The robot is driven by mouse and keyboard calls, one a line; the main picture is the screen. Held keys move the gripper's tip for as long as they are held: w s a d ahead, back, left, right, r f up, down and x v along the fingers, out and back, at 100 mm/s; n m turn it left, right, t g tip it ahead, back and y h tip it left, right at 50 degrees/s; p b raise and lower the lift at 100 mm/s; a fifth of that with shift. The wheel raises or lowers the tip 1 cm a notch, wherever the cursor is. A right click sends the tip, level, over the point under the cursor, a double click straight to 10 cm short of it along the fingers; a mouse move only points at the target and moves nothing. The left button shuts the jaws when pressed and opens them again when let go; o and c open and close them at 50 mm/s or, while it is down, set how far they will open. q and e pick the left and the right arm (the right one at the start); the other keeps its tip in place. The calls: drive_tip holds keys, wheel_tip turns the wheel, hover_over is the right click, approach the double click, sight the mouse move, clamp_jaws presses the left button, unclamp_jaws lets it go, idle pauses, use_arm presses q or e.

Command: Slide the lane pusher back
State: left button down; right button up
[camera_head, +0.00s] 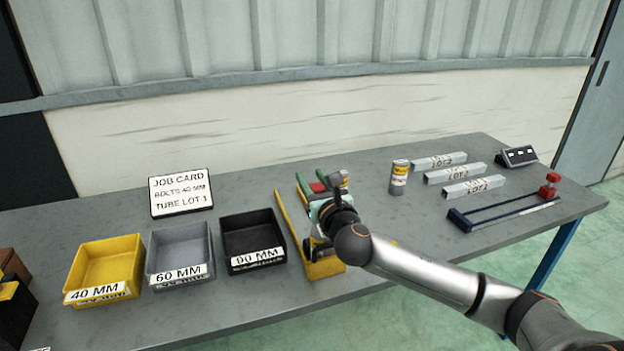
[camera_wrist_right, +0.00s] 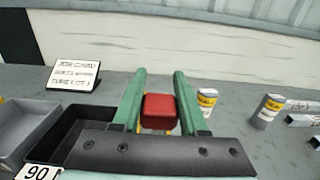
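The lane pusher appears to be the red block (camera_head: 318,187) by the yellow lane (camera_head: 324,268) in the middle of the bench. In the right wrist view the red block (camera_wrist_right: 159,107) lies between the two green fingers of my right gripper (camera_wrist_right: 160,78). In the head view the right gripper (camera_head: 314,181) comes over the lane from the right, and its wrist hides much of the lane. The fingers stand apart with the block nearly filling the gap. I cannot tell whether they press on it. My left gripper is not in view.
Left of the lane stand a black bin (camera_head: 252,239), a grey bin (camera_head: 180,254) and a yellow bin (camera_head: 106,268), with a job card (camera_head: 180,192) behind.

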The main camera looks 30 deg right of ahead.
clamp_jaws()
idle(0.9)
